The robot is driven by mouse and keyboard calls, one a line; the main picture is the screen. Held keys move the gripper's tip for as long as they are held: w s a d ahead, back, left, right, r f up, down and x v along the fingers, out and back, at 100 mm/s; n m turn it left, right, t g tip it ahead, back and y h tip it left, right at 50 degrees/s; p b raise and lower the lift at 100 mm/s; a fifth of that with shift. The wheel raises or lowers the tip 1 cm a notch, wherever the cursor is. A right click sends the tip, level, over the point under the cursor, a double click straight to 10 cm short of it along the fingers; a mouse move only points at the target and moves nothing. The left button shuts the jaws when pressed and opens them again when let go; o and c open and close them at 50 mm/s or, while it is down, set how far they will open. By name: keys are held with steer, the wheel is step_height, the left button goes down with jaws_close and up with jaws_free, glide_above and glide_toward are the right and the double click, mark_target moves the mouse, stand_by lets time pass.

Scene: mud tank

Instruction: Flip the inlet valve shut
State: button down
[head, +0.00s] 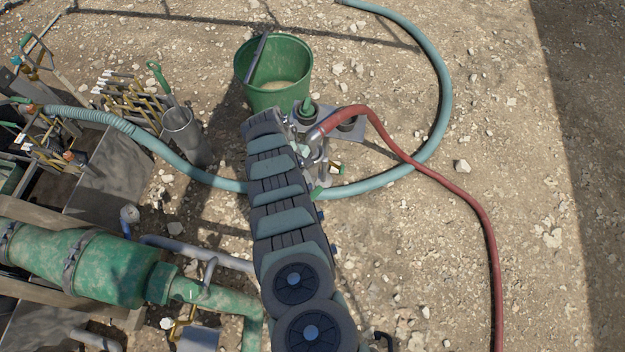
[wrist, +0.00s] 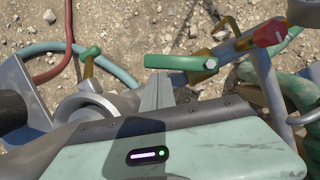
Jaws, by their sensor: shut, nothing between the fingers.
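In the wrist view a green lever handle (wrist: 180,62) lies nearly level, joined at its right end to a brass valve body (wrist: 208,62) on a metal pipe. A second green-handled brass valve (wrist: 89,58) stands farther left by the hoses. A red handle (wrist: 270,32) sits at upper right. I cannot tell from labels which one is the inlet valve.
A red hose (head: 440,180) and a blue-green hose (head: 445,90) run across the gravel. A green bucket (head: 290,95) stands behind my arm. A metal canister (head: 185,135) and a big green pipe (head: 110,265) are at left. Open ground is at right.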

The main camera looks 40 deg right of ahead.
steer(key=p+v, duration=0.4)
steer(key=v, duration=0.6)
steer(key=shift+w+r, duration=0.2)
steer(key=shift+r, duration=0.15)
steer(key=shift+a, duration=0.1)
